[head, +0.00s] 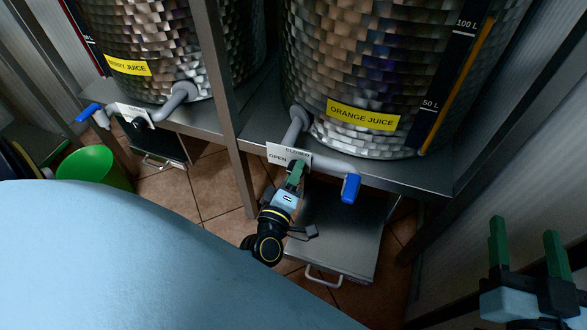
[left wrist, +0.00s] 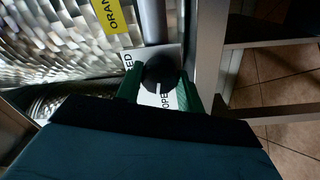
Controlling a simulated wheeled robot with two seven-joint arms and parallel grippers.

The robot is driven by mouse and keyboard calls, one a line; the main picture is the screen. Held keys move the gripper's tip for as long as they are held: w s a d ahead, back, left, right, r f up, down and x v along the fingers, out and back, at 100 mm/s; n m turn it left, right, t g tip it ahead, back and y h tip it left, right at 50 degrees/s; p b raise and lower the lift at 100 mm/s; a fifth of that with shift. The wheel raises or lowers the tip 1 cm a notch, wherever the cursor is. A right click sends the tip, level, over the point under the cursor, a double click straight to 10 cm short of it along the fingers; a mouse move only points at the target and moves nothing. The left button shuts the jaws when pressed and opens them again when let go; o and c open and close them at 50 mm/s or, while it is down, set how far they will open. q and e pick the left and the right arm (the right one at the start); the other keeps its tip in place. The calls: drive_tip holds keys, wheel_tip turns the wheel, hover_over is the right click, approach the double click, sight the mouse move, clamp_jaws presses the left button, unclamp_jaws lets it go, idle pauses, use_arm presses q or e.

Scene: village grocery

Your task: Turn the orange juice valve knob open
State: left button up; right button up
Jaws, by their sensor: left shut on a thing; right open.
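The orange juice tank (head: 350,70) carries a yellow label (head: 363,115) and has a grey outlet pipe (head: 330,160) at its base. A white plate (head: 278,153) on the pipe reads OPEN and CLOSED. My left gripper (head: 296,172) is at this plate, its green fingers hiding the knob in the head view. In the left wrist view the dark round knob (left wrist: 159,70) sits between the fingers, which are shut on it. A pale mark on the knob's lower side points toward the OPEN lettering. My right gripper (head: 527,250) is open and empty at the lower right.
A blue-ended spout (head: 350,188) is right of the plate. A metal frame post (head: 233,120) stands left of my left gripper. A berry juice tank (head: 165,40) with its own valve and a green bucket (head: 86,166) are farther left. A low steel stand (head: 335,235) is below.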

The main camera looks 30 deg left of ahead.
use_arm(q)
drive_tip(key=shift+r+n, duration=0.1)
drive_tip(key=shift+n, duration=1.1)
use_arm(e)
drive_tip(key=shift+d+f+g, duration=0.1)
drive_tip(key=shift+f+g, duration=0.2)
drive_tip(key=shift+f, duration=0.2)
use_arm(q)
drive_tip(key=o, duration=1)
drive_tip(key=shift+p+v, duration=1.45)
drive_tip(key=shift+v, duration=5.25)
use_arm(e)
drive_tip(key=s+d+f+g+h, duration=0.1)
drive_tip(key=s+f+g, duration=0.1)
drive_tip(key=f, duration=0.3)
drive_tip(key=s+d+f+g+h, duration=0.1)
drive_tip(key=s+d+f+g, duration=0.1)
drive_tip(key=f+g, duration=0.3)
drive_tip(key=shift+s+d+h, duration=0.3)
drive_tip(key=shift+s+h, duration=0.1)
drive_tip(key=shift+s, duration=0.2)
drive_tip(key=shift+r, duration=0.1)
